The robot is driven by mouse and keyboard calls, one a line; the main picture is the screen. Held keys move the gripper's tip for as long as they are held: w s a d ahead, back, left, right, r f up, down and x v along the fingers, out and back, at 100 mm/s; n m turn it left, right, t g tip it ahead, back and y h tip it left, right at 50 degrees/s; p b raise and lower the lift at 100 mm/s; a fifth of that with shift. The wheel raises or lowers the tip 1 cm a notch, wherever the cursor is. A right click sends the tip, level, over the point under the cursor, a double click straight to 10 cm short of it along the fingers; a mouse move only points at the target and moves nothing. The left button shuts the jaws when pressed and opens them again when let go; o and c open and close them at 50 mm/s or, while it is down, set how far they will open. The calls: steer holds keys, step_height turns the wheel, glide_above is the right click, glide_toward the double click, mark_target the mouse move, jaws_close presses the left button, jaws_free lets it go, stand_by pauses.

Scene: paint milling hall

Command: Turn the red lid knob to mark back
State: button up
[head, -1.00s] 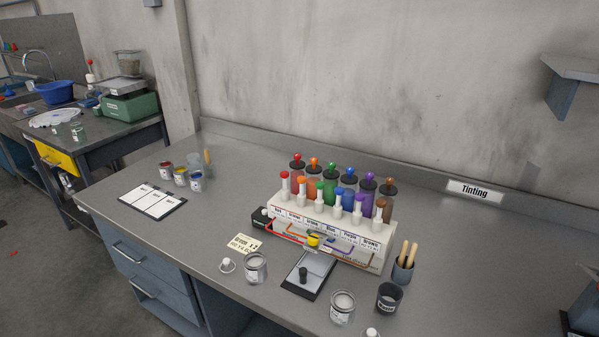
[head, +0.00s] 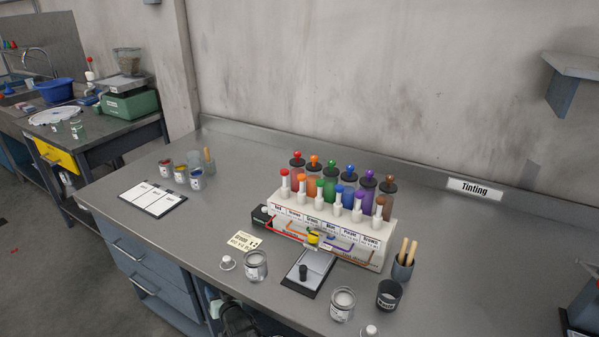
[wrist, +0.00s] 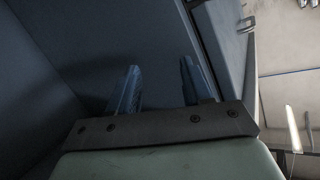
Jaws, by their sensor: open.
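The tinting dispenser (head: 330,236) is a white rack on the bench with labelled colour channels. Behind it stands a row of coloured canisters with black lids and coloured knobs; the red lid knob (head: 297,154) is at the far left. Its mark is too small to read. In front of the canisters are white pump heads with coloured tops, the red one (head: 284,172) at the left end. My gripper (wrist: 160,82) is open and empty in the wrist view, facing blue-grey cabinet panels. It is well below and away from the knob.
A black tray (head: 300,284), a glass jar (head: 256,266), another jar (head: 342,305), a dark cup (head: 389,296) and a stick holder (head: 402,268) stand before the dispenser. A clipboard (head: 152,198) and small paint pots lie left.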

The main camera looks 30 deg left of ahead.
steer(key=s+a+r+n+g+y, duration=0.2)
steer(key=s+a+r+y, duration=0.4)
steer(key=s+a+r, duration=1)
step_height(320, 180, up, 5)
steer(key=a+m, duration=0.2)
steer(key=w+d+r+m+h, duration=0.3)
steer(key=w+r+m, duration=0.15)
steer(key=w, duration=0.65)
steer(key=w+d+r+m+h, duration=0.25)
steer(key=w+r, duration=0.25)
steer(key=w, duration=0.6)
steer(key=w+d+r+m+h, duration=0.3)
steer(key=w+r+m, duration=0.15)
steer(key=w, duration=0.55)
steer(key=m+g+h, duration=0.6)
steer(key=m+h, duration=0.1)
steer(key=m, duration=0.6)
glide_toward(298, 152)
steer(key=shift+n, duration=0.25)
steer(key=x, duration=0.9)
